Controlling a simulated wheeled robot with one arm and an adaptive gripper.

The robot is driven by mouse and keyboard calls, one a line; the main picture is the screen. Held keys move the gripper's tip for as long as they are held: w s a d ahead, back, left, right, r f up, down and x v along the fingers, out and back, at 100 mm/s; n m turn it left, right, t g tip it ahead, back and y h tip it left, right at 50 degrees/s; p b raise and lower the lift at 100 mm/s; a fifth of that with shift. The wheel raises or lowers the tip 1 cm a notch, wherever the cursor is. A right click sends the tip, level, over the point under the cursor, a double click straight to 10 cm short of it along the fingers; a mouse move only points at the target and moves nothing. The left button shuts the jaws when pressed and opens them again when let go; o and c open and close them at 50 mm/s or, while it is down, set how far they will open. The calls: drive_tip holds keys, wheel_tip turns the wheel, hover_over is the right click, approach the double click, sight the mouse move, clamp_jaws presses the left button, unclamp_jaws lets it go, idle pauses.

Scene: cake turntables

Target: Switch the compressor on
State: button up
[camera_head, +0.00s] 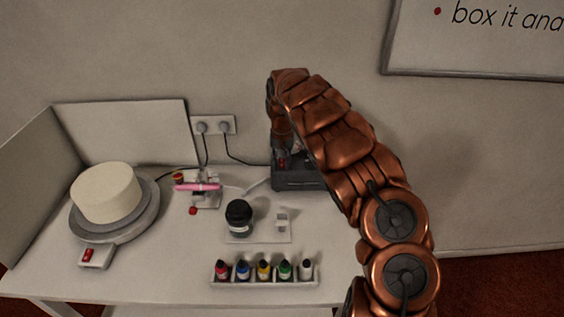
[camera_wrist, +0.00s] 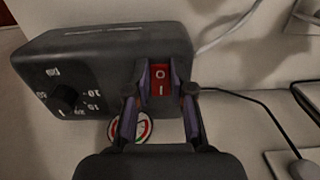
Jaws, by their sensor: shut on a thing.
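The compressor (camera_head: 300,182) is a dark grey box at the back of the table, partly hidden behind my arm. In the wrist view the compressor (camera_wrist: 100,62) fills the upper left, with a dial (camera_wrist: 64,98) on its face. A red rocker switch (camera_wrist: 160,80), marked O and I, sits on its near right part. My gripper (camera_wrist: 161,92) has its two fingertips on either side of the switch, shut on it. Which way the rocker is pressed I cannot tell. In the head view my gripper (camera_head: 284,154) is above the compressor's left end, mostly hidden.
A turntable (camera_head: 135,222) with a white cake (camera_head: 106,192) stands at left. A pink airbrush (camera_head: 198,187) rests on a stand. A dark jar (camera_head: 239,217) and a rack of several colour bottles (camera_head: 264,282) stand in front. Cables run to a wall socket (camera_head: 213,125).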

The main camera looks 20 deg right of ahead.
drive_tip(key=shift+w+a, duration=0.15)
clamp_jaws()
drive_tip(key=shift+w+a+g+y+b, duration=0.1)
drive_tip(key=shift+g+y+b, duration=0.2)
drive_tip(key=shift+g+b, duration=0.2)
drive_tip(key=shift+w+r, duration=0.1)
drive_tip(key=shift+r, duration=0.05)
drive_tip(key=shift+w+r+g+y+p, duration=0.2)
drive_tip(key=shift+r+g+y+p, duration=0.1)
drive_tip(key=shift+g+p, duration=0.4)
drive_tip(key=shift+f, duration=0.1)
drive_tip(key=shift+d+g, duration=0.2)
drive_tip(key=shift+g, duration=0.1)
drive_tip(key=shift+s+f, duration=0.1)
drive_tip(key=o, duration=0.9)
unclamp_jaws()
drive_tip(key=shift+d, duration=0.15)
